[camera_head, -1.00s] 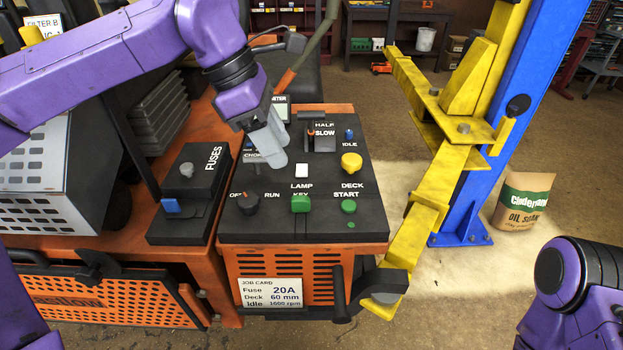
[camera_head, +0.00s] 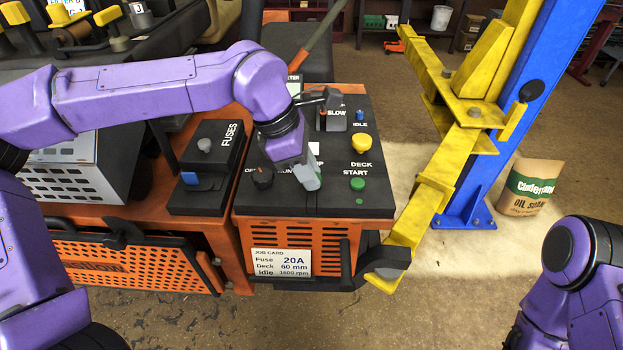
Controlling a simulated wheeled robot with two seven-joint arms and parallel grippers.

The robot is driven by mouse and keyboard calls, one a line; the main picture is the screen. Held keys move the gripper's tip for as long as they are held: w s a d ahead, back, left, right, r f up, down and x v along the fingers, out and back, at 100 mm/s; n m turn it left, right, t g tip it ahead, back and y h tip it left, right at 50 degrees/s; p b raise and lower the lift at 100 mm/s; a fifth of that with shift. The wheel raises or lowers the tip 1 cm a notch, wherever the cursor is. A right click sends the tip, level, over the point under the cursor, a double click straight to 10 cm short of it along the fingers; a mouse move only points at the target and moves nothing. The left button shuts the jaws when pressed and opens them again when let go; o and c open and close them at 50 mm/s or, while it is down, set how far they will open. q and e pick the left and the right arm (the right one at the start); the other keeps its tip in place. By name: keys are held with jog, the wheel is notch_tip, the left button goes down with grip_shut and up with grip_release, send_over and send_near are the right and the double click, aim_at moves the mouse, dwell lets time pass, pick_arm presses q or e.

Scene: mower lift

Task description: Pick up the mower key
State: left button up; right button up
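My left gripper (camera_head: 308,178) is over the front middle of the mower's black control panel (camera_head: 340,204), pointing down with its grey fingers at the place of the KEY label. The green mower key is hidden behind the fingers in this view. I cannot tell whether the fingers are open or shut, or whether they touch the key. The panel sits on the orange mower body (camera_head: 262,228). My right arm shows at the lower right, but its gripper is out of view.
Around the gripper are the black OFF/RUN knob (camera_head: 262,177), the green START button (camera_head: 357,184) and the yellow DECK knob (camera_head: 361,143). The black fuse box (camera_head: 209,160) is to the left. The yellow lift arm (camera_head: 424,205) and blue post (camera_head: 500,130) stand to the right.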

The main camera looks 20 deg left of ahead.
pick_arm(q)
jog(key=shift+w, duration=0.1)
grip_shut()
jog(key=shift+r, duration=0.1)
